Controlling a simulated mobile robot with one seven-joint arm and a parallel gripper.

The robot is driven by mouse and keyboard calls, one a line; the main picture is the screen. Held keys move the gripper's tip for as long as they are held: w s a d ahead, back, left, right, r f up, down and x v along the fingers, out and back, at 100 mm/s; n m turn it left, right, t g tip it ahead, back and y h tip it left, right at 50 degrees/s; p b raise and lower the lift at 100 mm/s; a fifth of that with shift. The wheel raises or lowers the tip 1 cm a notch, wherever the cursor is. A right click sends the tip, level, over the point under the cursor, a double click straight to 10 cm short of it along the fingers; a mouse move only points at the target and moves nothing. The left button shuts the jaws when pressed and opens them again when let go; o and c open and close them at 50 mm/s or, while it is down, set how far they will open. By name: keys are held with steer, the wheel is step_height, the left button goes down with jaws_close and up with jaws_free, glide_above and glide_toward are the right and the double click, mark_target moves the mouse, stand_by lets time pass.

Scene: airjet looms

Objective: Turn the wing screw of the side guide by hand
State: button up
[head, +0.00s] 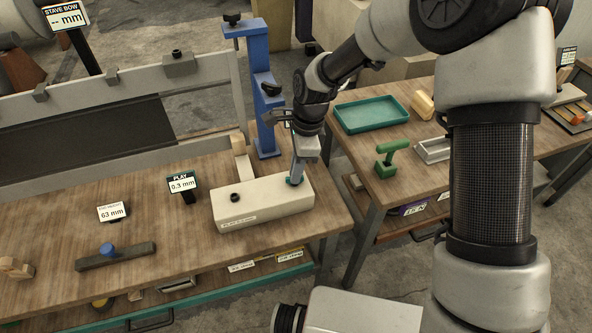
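My gripper (296,179) points down at the right end of a cream block (240,211) on the wooden bench. Its fingertips are at a small teal part (289,182) on the block's top, possibly the wing screw; its shape is mostly hidden. The fingers are seen edge-on, so I cannot tell whether they are shut on it. A dark knob (235,197) sits on the block's left part. The label on the block's front is too small to read surely.
A blue stand (264,115) with black knobs rises close behind my gripper. A display (182,184) reads 0.3 mm; another (112,212) reads 63 mm. A dark bar with a blue knob (108,249) lies front left. A teal tray (371,114) and green tool (388,163) are on the right bench.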

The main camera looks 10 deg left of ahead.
steer(key=o, duration=0.4)
steer(key=shift+c, duration=0.2)
steer(key=shift+r, duration=0.1)
step_height(320, 180, up, 6)
steer(key=p, duration=0.4)
step_height(320, 180, up, 16)
steer(key=w+d+r+p, duration=0.1)
steer(key=d, duration=0.1)
steer(key=s+d+r+n+t+p, duration=0.2)
steer(key=s+d+r+n+p, duration=0.15)
steer(key=d+r, duration=0.5)
steer(key=s+d+r+n+t+p, duration=0.1)
steer(key=s+d+r+n+t, duration=0.1)
steer(key=s+d+n, duration=0.3)
steer(key=s+d+r+n+t+h+p, duration=0.1)
steer(key=s+d+r+n, duration=0.3)
steer(key=s+d, duration=0.6)
steer(key=shift+d+r+n+t+h+p, duration=0.25)
steer(key=shift+d+n+t+h+p, duration=0.05)
steer(key=shift+d+n+t+p, duration=0.4)
